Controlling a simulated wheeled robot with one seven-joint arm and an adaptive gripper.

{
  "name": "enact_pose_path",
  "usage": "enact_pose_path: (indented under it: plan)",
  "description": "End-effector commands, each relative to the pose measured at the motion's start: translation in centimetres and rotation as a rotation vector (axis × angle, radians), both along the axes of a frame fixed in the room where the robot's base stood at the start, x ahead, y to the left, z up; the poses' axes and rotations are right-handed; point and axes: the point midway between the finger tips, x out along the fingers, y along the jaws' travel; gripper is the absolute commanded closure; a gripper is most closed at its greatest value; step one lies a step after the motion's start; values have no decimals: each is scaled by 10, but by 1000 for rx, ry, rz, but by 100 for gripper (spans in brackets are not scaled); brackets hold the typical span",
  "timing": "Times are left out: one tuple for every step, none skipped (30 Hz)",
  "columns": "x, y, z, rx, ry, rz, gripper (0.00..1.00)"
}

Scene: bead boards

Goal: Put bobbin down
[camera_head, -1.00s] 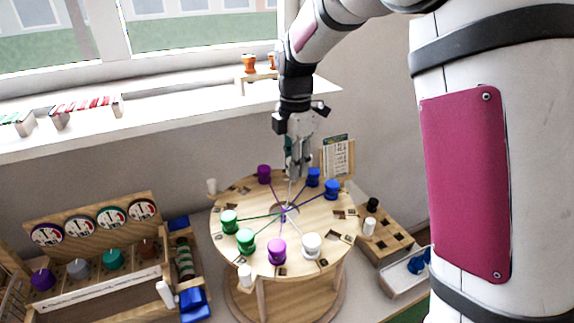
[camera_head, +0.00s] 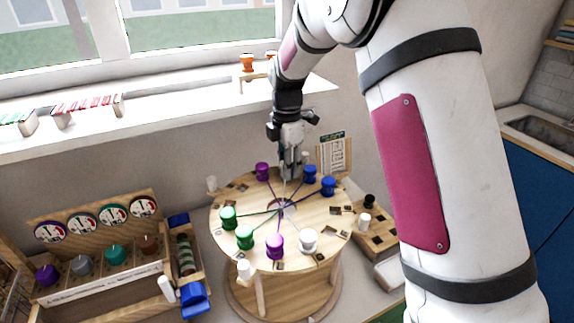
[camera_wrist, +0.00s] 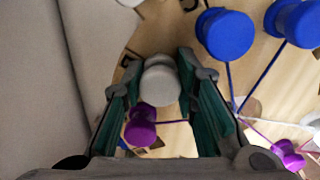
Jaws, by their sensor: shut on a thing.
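My gripper (camera_head: 290,172) is over the far rim of the round wooden braiding disc (camera_head: 255,205). In the wrist view my gripper (camera_wrist: 165,100) is shut on a whitish-grey bobbin (camera_wrist: 160,82), which sits between the green-padded fingers. Whether this bobbin touches the disc I cannot tell. A purple bobbin (camera_head: 262,171) stands just left of the gripper; two blue bobbins (camera_head: 310,174) (camera_head: 328,186) stand to its right. Green bobbins (camera_head: 228,218) (camera_head: 244,236), a purple one (camera_head: 275,245) and a white one (camera_head: 308,239) stand along the near side, with threads running to the centre.
A rack with coloured bobbins and dials (camera_head: 95,260) stands at left. A small wooden holder with black and white pegs (camera_head: 375,235) is at right. A pattern card (camera_head: 334,152) stands behind the disc. The windowsill (camera_head: 190,92) runs behind.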

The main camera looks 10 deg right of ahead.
Motion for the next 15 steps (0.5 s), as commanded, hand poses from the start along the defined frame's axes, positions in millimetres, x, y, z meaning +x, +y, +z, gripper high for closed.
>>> enact_pose_path:
  plan:
    - [0, 0, -2, 0, 1, -1, 100]
    - [0, 0, -1, 0, 1, -1, 66]
    - [0, 0, -1, 0, 1, 0, 57]
    - [0, 0, -1, 0, 1, 0, 53]
    - [0, 0, -1, 0, 1, 0, 53]
    - [0, 0, -1, 0, 1, 0, 53]
    - [0, 0, -1, 0, 1, 0, 53]
    - [0, 0, -1, 0, 1, 0, 53]
    - [0, 0, -1, 0, 1, 0, 53]
    - [0, 0, -1, 0, 1, 0, 53]
    - [0, 0, -1, 0, 1, 0, 53]
    - [0, 0, -1, 0, 1, 0, 53]
    - [0, 0, -1, 0, 0, 0, 53]
    - [0, 0, 1, 0, 0, 0, 53]
    - [0, 0, 3, 0, 0, 1, 53]
